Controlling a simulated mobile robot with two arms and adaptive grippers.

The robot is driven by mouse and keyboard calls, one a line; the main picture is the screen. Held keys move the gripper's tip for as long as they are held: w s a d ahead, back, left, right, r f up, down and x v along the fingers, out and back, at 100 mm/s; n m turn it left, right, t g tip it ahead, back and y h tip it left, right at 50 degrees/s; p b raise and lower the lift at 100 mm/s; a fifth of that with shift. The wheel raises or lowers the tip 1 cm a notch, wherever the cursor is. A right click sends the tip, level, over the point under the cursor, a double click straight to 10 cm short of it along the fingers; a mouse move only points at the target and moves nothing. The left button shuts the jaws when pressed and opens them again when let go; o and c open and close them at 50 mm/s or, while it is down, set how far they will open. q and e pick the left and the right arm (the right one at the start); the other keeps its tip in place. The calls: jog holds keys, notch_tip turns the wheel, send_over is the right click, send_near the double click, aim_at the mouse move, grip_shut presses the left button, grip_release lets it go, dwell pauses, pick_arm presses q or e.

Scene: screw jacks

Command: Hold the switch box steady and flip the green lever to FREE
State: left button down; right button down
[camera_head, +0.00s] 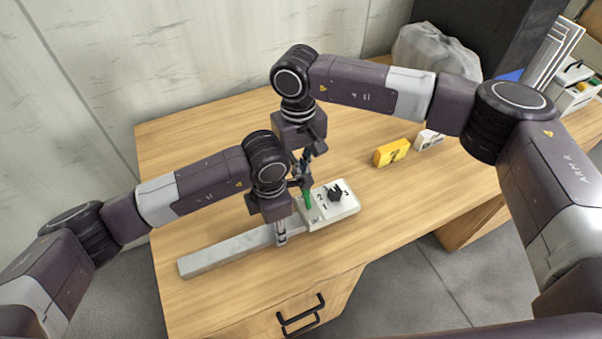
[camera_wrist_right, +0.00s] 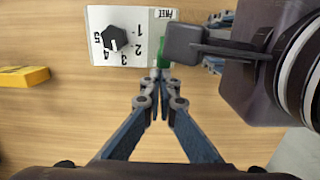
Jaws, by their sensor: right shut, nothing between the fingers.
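The switch box (camera_head: 346,210) is a pale box on the table, with a black knob (camera_head: 335,195) and printed numbers. The right wrist view shows its face (camera_wrist_right: 98,22) with an upside-down FREE label (camera_wrist_right: 165,14). The green lever (camera_head: 308,201) is at its left end; in the right wrist view the lever (camera_wrist_right: 161,46) is partly hidden by a dark grey block. My right gripper (camera_wrist_right: 160,73) is shut and empty, its tips right at the lever; contact is unclear. My left gripper (camera_head: 281,238) is at the box's left end, its fingers too small and covered to judge.
A long pale grey bar (camera_head: 225,251) extends left from the box. A yellow block (camera_head: 391,152) and a white block (camera_head: 429,139) lie behind it to the right. A clear bag (camera_head: 435,52) stands at the back. The wooden table (camera_head: 200,145) is free at the back left.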

jog(key=shift+s+d+r+t+y, duration=0.2)
jog(key=shift+s+r+t+y, duration=0.15)
jog(key=shift+t, duration=0.25)
jog(key=shift+s+d+r, duration=0.15)
jog(key=shift+s, duration=0.35)
jog(key=shift+r, duration=0.1)
jog(key=shift+r, duration=0.75)
jog(key=w+a+r, duration=0.1)
jog(key=w+r, duration=0.3)
jog(key=r, duration=0.4)
jog(key=shift+w+a+r, duration=0.15)
jog(key=shift+a, duration=0.2)
